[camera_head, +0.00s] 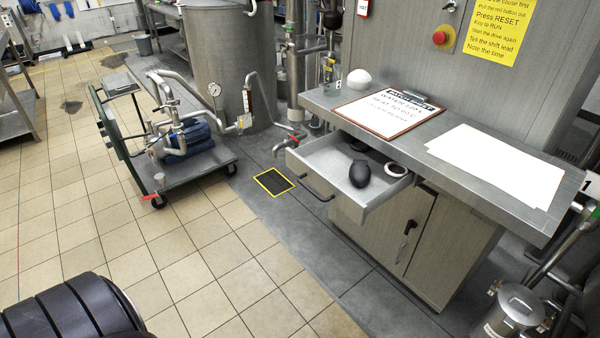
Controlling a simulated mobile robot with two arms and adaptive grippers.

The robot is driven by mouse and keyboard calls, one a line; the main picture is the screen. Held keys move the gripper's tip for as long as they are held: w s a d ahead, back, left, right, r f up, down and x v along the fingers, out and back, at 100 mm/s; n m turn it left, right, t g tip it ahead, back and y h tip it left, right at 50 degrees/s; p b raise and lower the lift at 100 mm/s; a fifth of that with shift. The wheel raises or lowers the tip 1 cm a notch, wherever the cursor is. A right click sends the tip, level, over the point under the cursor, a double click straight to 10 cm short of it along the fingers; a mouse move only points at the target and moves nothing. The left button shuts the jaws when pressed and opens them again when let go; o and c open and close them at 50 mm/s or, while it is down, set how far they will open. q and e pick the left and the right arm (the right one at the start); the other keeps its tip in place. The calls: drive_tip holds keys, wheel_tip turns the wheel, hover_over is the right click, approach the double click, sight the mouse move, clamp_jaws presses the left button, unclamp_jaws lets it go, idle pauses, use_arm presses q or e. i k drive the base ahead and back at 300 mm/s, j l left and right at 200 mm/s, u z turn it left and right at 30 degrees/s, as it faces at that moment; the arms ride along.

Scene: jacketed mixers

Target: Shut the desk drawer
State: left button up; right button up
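The desk drawer (331,160) is a light grey metal tray under the desk top. It is pulled out well towards the front left. A dark bar handle (316,190) sits on its front panel. A dark rounded object (359,173) and a white ring-shaped roll (396,170) lie inside it. The desk (445,165) is grey metal with a cabinet below. Neither of my grippers shows in the view, so nothing of mine is seen touching the drawer.
A cart (190,165) with a blue pump stands to the left of the drawer. A yellow-edged floor plate (273,182) lies in front. A clipboard (387,112) and white papers (490,160) lie on the desk top. A steel pot (514,312) stands lower right.

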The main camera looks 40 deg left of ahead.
sight(324, 162)
drive_tip(key=u, duration=0.95)
